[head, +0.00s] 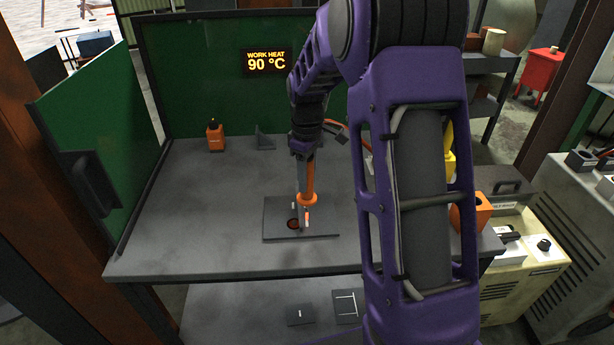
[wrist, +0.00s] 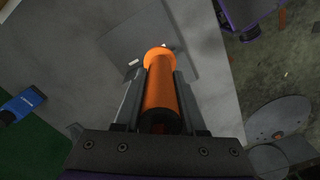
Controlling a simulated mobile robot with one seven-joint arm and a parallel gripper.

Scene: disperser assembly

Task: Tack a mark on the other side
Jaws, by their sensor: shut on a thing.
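My gripper (head: 303,160) is shut on an orange rod-shaped tool (head: 309,182), which points down over a flat grey plate (head: 325,234) on the bench. In the wrist view, the tool (wrist: 160,88) lies between my two fingers (wrist: 160,105); its flanged end hides what is beneath it. A dark reddish round spot (head: 293,224) is on the plate, left of the tool. Small white pieces (head: 307,211) show close to the tool's lower end. One white piece (wrist: 133,63) shows left of the flange in the wrist view. Whether the tip touches the plate cannot be told.
A green screen (head: 190,80) carries a "WORK HEAT 90 °C" display (head: 266,62). A green side panel (head: 100,130) bounds the bench's left. An orange bottle (head: 215,138) and a grey angled block (head: 264,139) stand at the back. The left bench top (head: 185,215) is clear.

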